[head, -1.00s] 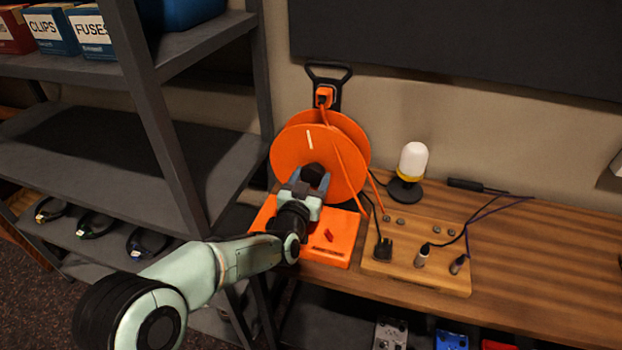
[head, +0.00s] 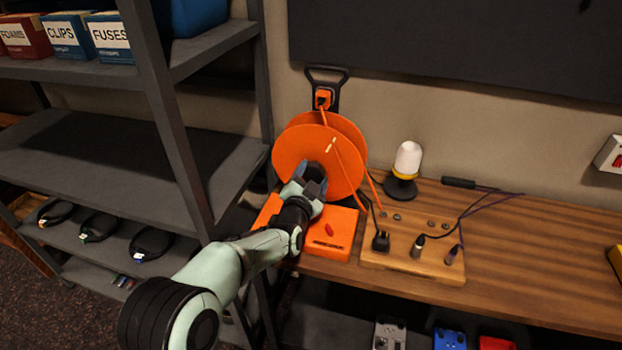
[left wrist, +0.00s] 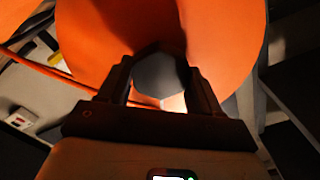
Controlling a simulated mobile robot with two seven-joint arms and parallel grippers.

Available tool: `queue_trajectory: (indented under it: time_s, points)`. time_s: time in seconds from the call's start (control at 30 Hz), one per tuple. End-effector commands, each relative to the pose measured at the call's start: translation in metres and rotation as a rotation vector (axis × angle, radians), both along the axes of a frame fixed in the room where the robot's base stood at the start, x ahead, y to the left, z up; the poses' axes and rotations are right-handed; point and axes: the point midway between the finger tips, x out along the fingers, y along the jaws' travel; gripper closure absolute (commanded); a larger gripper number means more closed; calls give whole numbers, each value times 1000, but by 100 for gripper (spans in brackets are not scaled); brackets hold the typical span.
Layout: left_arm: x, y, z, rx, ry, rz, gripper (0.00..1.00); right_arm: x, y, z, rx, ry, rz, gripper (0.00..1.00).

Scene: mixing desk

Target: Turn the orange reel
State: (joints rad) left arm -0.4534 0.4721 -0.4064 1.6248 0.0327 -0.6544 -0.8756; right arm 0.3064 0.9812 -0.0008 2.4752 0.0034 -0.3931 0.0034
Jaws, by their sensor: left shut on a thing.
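The orange reel (head: 298,150) stands upright on an orange base (head: 335,240) at the back left of the desk, with a short pale mark (head: 331,145) on its front disc, right of the top. An orange cord runs down from the reel. My left gripper (head: 313,178) is at the front of the reel, shut on its dark hub. In the left wrist view the two fingers stand on either side of the dark grey, many-sided hub (left wrist: 158,75), against the orange disc (left wrist: 225,50). My right gripper is not in view.
A wooden block (head: 415,255) with plugs and cables lies right of the base. A white-and-yellow lamp (head: 407,160) stands behind it. A grey shelf (head: 180,150) rises close on the left. The desk's right part (head: 530,260) is mostly clear.

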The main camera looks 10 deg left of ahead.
Motion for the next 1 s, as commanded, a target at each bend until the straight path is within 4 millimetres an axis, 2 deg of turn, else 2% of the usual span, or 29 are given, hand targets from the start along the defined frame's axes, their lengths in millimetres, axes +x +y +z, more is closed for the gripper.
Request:
queue_trajectory:
  time_s: [1.0]
  points:
    - [0,-2,-2,969,-33,-2,91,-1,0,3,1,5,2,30]
